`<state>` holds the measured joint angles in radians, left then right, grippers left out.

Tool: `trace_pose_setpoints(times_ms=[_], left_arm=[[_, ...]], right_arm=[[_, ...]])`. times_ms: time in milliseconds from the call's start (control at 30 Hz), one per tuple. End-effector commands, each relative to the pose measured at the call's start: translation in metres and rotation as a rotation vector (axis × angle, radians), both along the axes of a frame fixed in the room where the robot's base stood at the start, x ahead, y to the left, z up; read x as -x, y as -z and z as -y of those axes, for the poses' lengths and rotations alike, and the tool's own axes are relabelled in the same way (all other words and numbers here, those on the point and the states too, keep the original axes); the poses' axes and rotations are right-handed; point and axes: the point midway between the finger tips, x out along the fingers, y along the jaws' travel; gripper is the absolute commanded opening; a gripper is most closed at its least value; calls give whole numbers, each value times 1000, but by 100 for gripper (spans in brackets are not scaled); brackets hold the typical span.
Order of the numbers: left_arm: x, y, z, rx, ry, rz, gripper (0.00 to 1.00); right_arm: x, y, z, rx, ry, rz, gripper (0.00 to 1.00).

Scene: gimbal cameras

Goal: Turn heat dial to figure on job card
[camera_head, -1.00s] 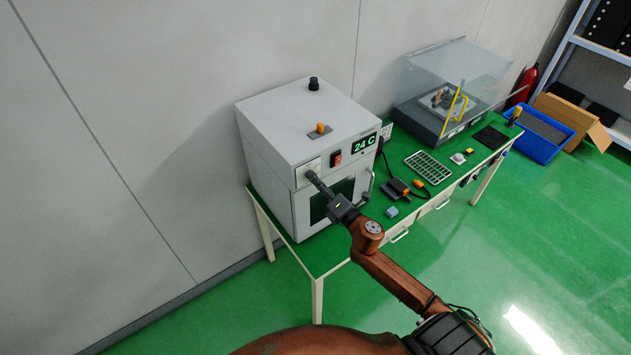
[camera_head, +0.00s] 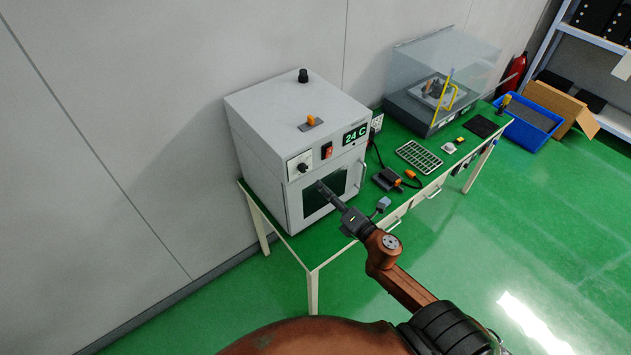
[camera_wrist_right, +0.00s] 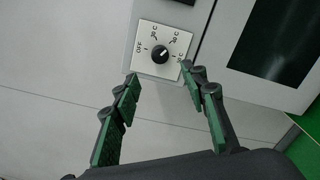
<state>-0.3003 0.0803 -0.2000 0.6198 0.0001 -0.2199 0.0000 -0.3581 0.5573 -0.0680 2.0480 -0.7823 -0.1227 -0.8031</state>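The heat dial (camera_head: 303,166) is a small black knob on a white plate on the front of the grey oven (camera_head: 285,120). In the right wrist view the dial (camera_wrist_right: 159,54) has a white pointer mark directed up and right, between small temperature labels; OFF is at left and the figures are hard to read. My right gripper (camera_head: 319,185) is just below and right of the dial, in front of the oven door. In the wrist view its fingers (camera_wrist_right: 160,78) are apart, empty, below the knob and clear of it. I make out no job card. My left gripper is out of view.
The oven's green display (camera_head: 356,134) reads 24 C, beside a red switch (camera_head: 327,150). The green bench (camera_head: 330,249) also holds a grid rack (camera_head: 418,157), a dark tool with orange parts (camera_head: 388,180) and a clear-covered box (camera_head: 437,90). A blue crate (camera_head: 529,131) stands beyond.

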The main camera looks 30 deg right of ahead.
Motion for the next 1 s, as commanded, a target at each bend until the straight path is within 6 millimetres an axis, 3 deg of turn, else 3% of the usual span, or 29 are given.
trace_pose_setpoints(times_ms=[233, 833, 933, 1000], left_arm=[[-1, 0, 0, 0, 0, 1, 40], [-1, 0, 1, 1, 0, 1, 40], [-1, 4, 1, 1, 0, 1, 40], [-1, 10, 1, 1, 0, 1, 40]], right_arm=[[24, 0, 2, -1, 0, 0, 40], [25, 2, 2, -3, 1, -2, 40], [23, 21, 9, -32, 16, -26, 40], [21, 49, 18, -82, 39, -64, 40]])
